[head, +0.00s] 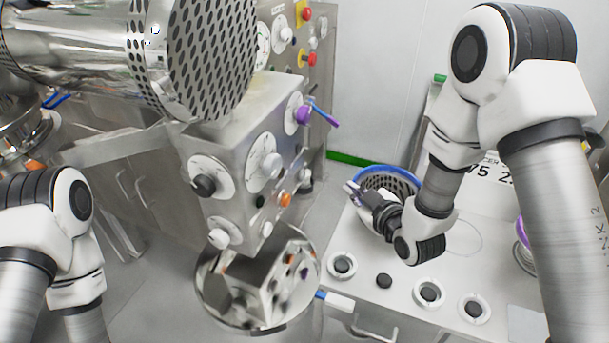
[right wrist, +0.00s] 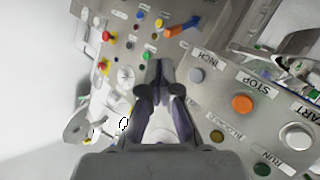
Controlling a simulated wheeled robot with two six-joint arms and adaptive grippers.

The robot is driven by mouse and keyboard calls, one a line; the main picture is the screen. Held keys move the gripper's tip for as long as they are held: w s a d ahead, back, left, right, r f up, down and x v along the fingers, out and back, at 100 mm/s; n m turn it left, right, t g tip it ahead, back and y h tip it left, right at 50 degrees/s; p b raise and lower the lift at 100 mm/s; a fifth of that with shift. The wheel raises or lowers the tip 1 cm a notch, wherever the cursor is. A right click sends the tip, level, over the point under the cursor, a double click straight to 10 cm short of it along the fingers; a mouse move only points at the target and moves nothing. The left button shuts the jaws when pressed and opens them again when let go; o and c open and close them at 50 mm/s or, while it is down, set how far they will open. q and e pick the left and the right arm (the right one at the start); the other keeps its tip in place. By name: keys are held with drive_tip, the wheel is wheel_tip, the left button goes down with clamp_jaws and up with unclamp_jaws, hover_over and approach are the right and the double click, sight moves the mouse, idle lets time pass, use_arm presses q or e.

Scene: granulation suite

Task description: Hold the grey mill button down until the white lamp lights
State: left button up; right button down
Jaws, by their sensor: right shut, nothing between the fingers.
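My right gripper (head: 352,191) is shut and empty, pointing left toward the steel control panel (head: 235,140) with a gap between. In the right wrist view its fingertips (right wrist: 158,70) meet in front of the panel. A round grey button (right wrist: 197,75) sits just right of the fingertips, beside the label INCH; it looks apart from them. A pale round button or lamp (right wrist: 297,135) sits farther right; I cannot tell which it is or whether it is lit. My left arm is at the lower left of the head view, its gripper out of view.
An orange button (right wrist: 241,103) by the label STOP and a green one (right wrist: 262,170) by RUN are near the grey button. A blue-rimmed basket (head: 385,172) stands beside my right gripper.

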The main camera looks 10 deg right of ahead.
sight(302, 176)
drive_tip(key=w+a+p, duration=0.1)
drive_tip(key=w+a, duration=0.3)
drive_tip(key=a, duration=0.2)
drive_tip(key=shift+w+a, duration=0.15)
drive_tip(key=shift+a, duration=0.25)
idle(1.1)
drive_tip(key=shift+w+a, duration=0.25)
drive_tip(key=shift+a, duration=0.1)
